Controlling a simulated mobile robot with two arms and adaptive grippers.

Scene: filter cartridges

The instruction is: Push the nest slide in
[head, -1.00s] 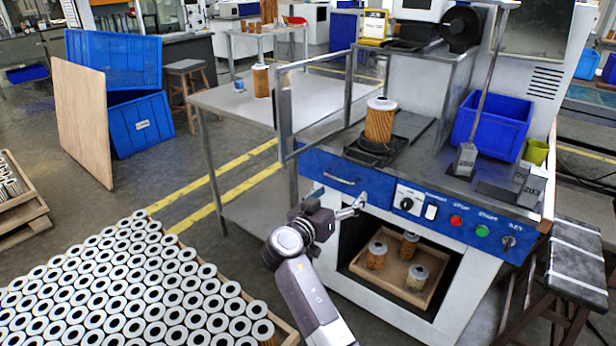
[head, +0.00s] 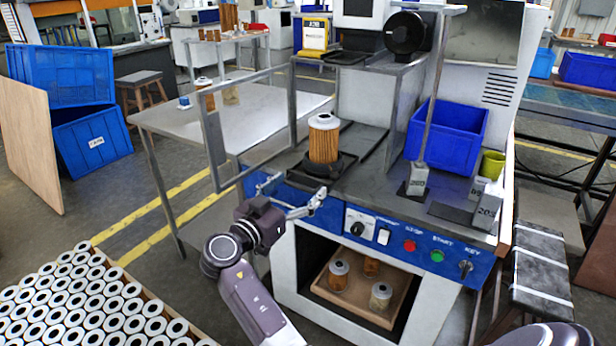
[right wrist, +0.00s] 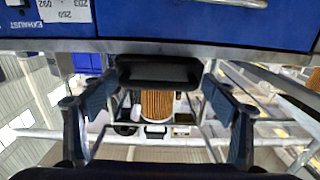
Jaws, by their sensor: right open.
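The nest slide is a dark nest (head: 330,166) on rails on the machine's bench top, and an orange pleated filter cartridge (head: 323,140) stands upright in it. The nest sits near the front end of the rails. My right gripper (head: 291,196) is open and empty, in front of the blue panel, below and in front of the nest. In the right wrist view, which looks upside down, the nest's dark front (right wrist: 158,73) shows between the spread fingers, with the cartridge (right wrist: 158,104) behind it. No contact shows. My left gripper is not in view.
The blue panel (head: 400,240) carries a knob and buttons. A grey guard frame (head: 212,150) stands left of the nest. A blue bin (head: 447,145) and grey weights (head: 417,179) stand to the right. Cartridges sit in a tray (head: 372,311) in the opening below.

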